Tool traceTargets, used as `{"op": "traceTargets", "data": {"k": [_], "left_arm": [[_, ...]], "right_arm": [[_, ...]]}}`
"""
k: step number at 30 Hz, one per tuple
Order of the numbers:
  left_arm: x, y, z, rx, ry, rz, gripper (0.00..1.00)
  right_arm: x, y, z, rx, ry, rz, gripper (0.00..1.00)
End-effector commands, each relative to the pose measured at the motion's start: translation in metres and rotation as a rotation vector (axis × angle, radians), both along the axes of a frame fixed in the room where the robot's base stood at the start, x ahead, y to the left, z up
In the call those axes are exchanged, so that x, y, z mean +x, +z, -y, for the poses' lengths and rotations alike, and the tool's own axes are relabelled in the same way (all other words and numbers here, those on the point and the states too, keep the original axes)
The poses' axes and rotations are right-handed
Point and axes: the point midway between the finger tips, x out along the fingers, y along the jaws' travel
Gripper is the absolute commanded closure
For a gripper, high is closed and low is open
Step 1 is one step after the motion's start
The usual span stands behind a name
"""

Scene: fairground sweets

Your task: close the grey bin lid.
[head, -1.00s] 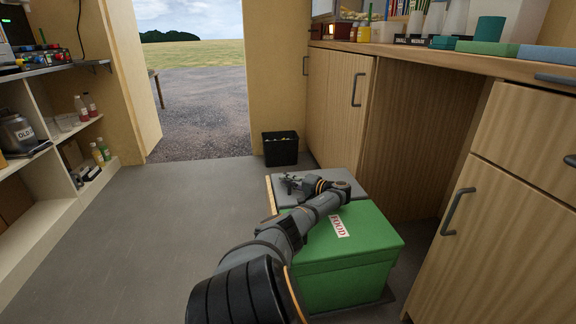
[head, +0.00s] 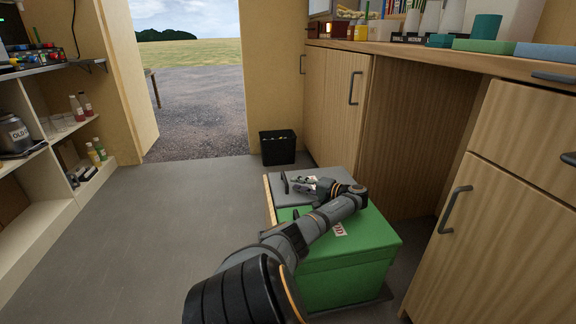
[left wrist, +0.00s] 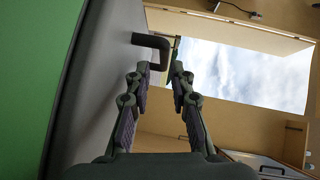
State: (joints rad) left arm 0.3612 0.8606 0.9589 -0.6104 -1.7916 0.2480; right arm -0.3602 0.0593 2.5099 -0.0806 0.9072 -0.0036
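The grey bin lid (head: 345,180) lies flat, about level with the green lid beside it in the head view. A dark handle (head: 284,184) stands on it near its left edge. The grey lid's surface (left wrist: 100,75) and the bent handle (left wrist: 155,45) also show in the left wrist view. My left gripper (head: 298,185) is above the grey lid, just right of the handle. Its fingers (left wrist: 163,68) are apart with nothing held, and the handle is just beyond the tips. The bin's body is mostly hidden. My right gripper is out of view.
A green bin (head: 345,265) with a partly hidden label stands in front, under my left arm. A black waste bin (head: 278,148) stands behind. Wooden cabinets (head: 480,190) line the right. The floor (head: 170,230) on the left is clear. A shelf unit (head: 40,205) stands at far left.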

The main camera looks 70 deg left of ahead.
Motion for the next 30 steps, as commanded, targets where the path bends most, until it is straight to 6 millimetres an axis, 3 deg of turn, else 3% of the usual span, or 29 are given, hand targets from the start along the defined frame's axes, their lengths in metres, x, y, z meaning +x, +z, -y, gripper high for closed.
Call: {"op": "traceTargets", "data": {"k": [3,9,30], "left_arm": [[0.018,0.003,0.021,-0.002,-0.001,0.004,0.78],[0.033,0.008,0.04,-0.001,-0.001,0.002,0.78],[0.035,0.01,0.043,0.0,0.0,0.0,0.78]], "right_arm": [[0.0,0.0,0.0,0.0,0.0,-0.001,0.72],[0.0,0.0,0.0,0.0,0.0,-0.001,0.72],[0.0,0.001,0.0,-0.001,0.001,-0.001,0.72]]}}
